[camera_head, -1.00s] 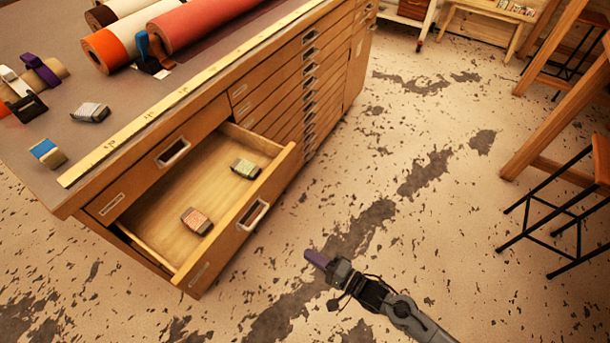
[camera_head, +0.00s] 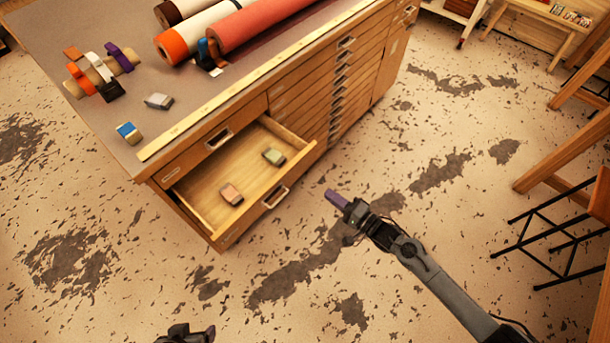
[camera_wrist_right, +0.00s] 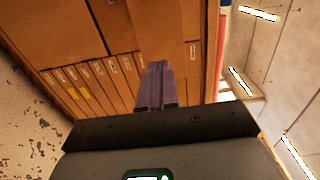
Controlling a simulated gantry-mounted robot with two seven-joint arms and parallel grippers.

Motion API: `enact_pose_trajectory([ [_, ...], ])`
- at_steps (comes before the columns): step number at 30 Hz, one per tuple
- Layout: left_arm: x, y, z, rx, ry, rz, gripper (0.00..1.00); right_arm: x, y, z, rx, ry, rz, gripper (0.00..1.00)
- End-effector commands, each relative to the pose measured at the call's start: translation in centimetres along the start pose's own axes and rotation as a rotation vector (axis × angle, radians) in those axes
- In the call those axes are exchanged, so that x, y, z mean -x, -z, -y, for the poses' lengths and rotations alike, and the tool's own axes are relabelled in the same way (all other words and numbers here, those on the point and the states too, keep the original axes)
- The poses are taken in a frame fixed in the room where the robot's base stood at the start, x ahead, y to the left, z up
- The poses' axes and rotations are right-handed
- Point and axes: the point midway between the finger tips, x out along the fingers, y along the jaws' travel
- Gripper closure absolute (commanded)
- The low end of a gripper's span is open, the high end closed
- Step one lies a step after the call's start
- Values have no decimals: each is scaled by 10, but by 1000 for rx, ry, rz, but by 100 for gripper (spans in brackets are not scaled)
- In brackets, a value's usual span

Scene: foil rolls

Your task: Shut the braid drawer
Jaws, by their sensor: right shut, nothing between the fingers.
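The braid drawer (camera_head: 203,197) stands pulled out from the wooden cabinet (camera_head: 165,176) in the head view. Two small braid bundles lie in it, a pinkish one (camera_head: 231,194) and a grey-green one (camera_head: 273,156). Its front (camera_head: 248,221) has a metal handle (camera_head: 275,196). My right gripper (camera_head: 333,195) is shut and empty, with purple fingers, to the right of the drawer front and apart from it. In the right wrist view its fingers (camera_wrist_right: 155,85) point toward wooden drawer fronts. At the bottom edge of the head view, part of my left arm (camera_head: 186,335) shows; its finger state is unclear.
The cabinet top carries fabric rolls (camera_head: 262,22), a yellow ruler strip (camera_head: 222,107), a blue-ended bundle (camera_head: 129,133) and a grey bundle (camera_head: 159,101). A stool (camera_head: 560,225) stands at the right. The floor (camera_head: 330,285) before the drawer is clear.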

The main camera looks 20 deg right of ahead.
Motion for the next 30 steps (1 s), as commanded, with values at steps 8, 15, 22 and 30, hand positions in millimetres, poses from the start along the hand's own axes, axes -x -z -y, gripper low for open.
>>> enact_pose_trajectory([
  [8,-16,-5,-1,2,-2,1,29,-54,0,-1,2,3,1,100],
  [15,-26,-8,-4,9,-8,0,29,-91,0,-2,1,2,1,100],
  [22,-31,-9,-4,10,-9,-1,29,-110,0,0,0,1,0,100],
  [30,-31,-10,-4,7,-7,-1,29,-113,0,0,-1,0,0,100],
])
